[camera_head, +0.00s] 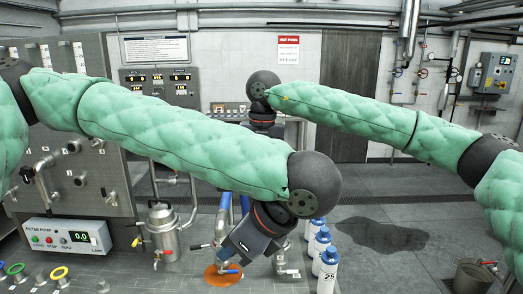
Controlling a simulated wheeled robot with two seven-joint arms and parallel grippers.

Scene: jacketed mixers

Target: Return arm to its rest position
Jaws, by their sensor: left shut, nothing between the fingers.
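My left arm, in a green quilted sleeve, crosses the head view from the left to a black wrist joint. Below it, my left gripper (229,256) points down and to the left, shut and empty. It is in front of a row of pipes and valves, just above an orange disc (222,275) in the picture; I cannot tell whether they touch. My right arm comes in from the right to a black wrist near the top middle. Its gripper jaws are hidden behind my left arm.
Blue-and-white bottles (327,268) stand in a row right of my left gripper. A steel jacketed vessel (163,232) stands to its left. A filter pump box (67,236) is at the far left. A metal bucket (472,277) sits at the lower right, beside open grey floor.

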